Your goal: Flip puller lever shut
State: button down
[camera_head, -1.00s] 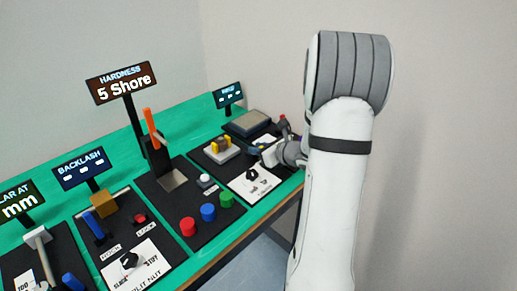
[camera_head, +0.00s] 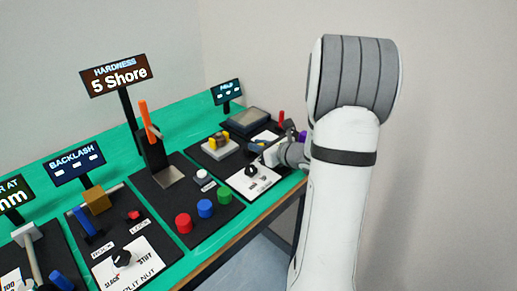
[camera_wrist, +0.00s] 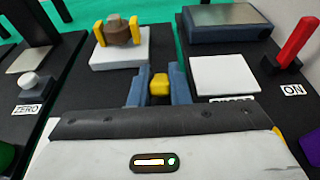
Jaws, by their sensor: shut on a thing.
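My gripper (camera_wrist: 158,74) is low over the far right station. In the wrist view its two blue-grey fingers close around a small yellow block (camera_wrist: 159,85), which may be a lever's end; what it joins is hidden. Behind it, a brown hub between two yellow jaws (camera_wrist: 122,30) sits on a white block; it also shows in the head view (camera_head: 219,139). A red lever (camera_wrist: 296,42) by an ON label stands tilted to the right. Which part is the puller lever is not clear. In the head view my gripper (camera_head: 268,155) partly hides the station.
A dark flat box (camera_wrist: 230,20) lies behind a white plate (camera_wrist: 224,76). A black selector knob (camera_head: 251,170) is left of the gripper. Red, blue and green buttons (camera_head: 206,208) and an upright orange lever (camera_head: 148,119) are on the neighbouring station. Free floor lies in front of the table.

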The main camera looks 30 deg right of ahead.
jog(key=c, duration=1.4)
grip_release()
jog(key=shift+o, duration=0.2)
jog(key=v, duration=0.7)
jog(key=shift+s+d+r+p, duration=0.1)
jog(key=shift+s+d+p, duration=0.05)
jog(key=shift+s+p, duration=0.2)
